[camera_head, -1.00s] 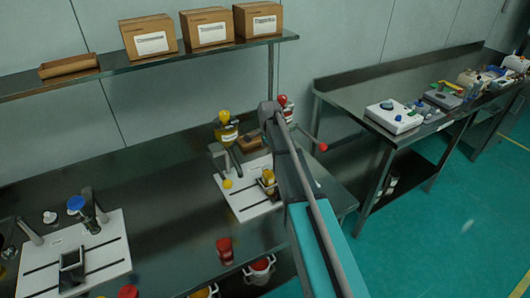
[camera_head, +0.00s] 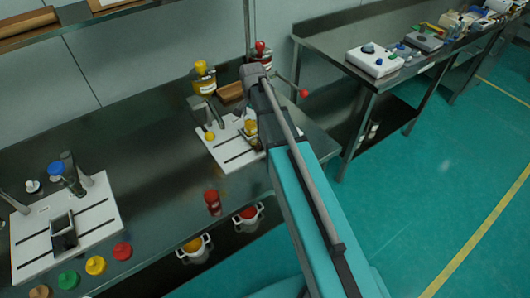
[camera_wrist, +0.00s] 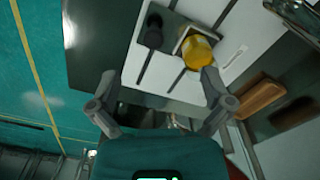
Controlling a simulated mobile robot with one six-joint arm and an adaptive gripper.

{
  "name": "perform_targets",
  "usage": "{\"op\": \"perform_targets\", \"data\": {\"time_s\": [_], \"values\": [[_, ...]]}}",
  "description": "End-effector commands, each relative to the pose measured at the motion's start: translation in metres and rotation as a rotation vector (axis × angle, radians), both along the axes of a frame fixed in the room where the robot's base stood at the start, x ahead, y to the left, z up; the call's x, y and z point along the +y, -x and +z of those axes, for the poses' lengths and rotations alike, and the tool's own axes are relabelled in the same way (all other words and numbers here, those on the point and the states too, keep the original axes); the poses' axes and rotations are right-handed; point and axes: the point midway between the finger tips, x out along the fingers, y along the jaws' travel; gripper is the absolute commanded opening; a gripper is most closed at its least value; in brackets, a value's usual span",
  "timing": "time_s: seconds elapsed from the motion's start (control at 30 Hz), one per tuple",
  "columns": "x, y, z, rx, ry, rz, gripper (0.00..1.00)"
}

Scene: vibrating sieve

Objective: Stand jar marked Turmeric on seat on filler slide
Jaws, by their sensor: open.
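A yellow jar (camera_head: 251,127) stands at the square holder of the right white slide board (camera_head: 232,158), partly hidden by my arm. In the wrist view the yellow jar (camera_wrist: 198,52) sits in the light-rimmed holder (camera_wrist: 183,42) on the white board (camera_wrist: 225,30). No name can be read on it, so I cannot tell whether it is the Turmeric jar. My gripper (camera_wrist: 158,82) is open and empty, its fingers apart, with the jar beyond the right finger. In the head view my gripper is hidden behind my arm.
A red jar (camera_head: 212,202) stands near the bench front. A yellow-topped filler (camera_head: 204,80) rises behind the right board. Another white board (camera_head: 95,235) is at left, with coloured lids in front. White pots (camera_head: 195,250) sit below the bench edge. A red-knobbed lever (camera_head: 303,93) shows beyond my arm.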

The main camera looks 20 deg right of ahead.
Motion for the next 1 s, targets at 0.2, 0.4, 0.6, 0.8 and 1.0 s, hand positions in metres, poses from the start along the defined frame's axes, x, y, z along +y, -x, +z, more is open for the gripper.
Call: {"op": "perform_targets", "data": {"time_s": [0.2, 0.4, 0.6, 0.8, 1.0], "values": [[0.004, 0.093, 0.000, 0.000, 0.000, 0.342, 1.00], [0.007, 0.154, 0.000, 0.001, 0.000, 0.621, 1.00], [0.009, 0.183, 0.000, 0.001, 0.000, 0.775, 1.00], [0.009, 0.186, 0.000, 0.001, 0.000, 0.807, 1.00], [0.009, 0.185, 0.000, 0.001, 0.000, 0.804, 1.00]]}}
